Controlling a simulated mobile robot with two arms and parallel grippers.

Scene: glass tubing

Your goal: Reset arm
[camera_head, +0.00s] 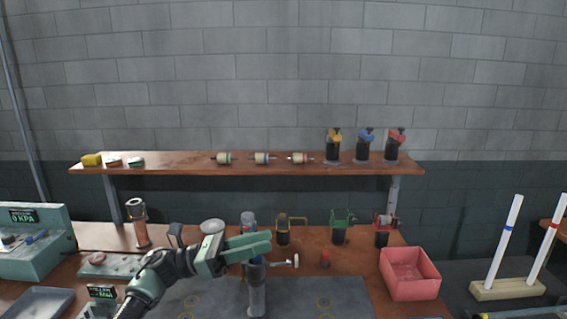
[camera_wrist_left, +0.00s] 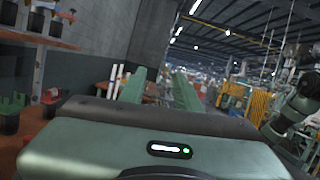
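My left arm comes in from the lower left in the head view. Its green gripper (camera_head: 262,243) is raised over the workbench (camera_head: 185,303) and points to the right. In the left wrist view the two green fingers of this gripper (camera_wrist_left: 159,78) stand apart with nothing between them. The gripper hides part of the bench behind it. My right gripper does not show in either view.
A red bin (camera_head: 409,287) sits at the bench's right. A wooden stand (camera_head: 507,290) holds white rods farther right. A torch-like tool (camera_head: 257,290) stands just below the gripper. A shelf (camera_head: 185,169) with spools and clamps runs along the wall.

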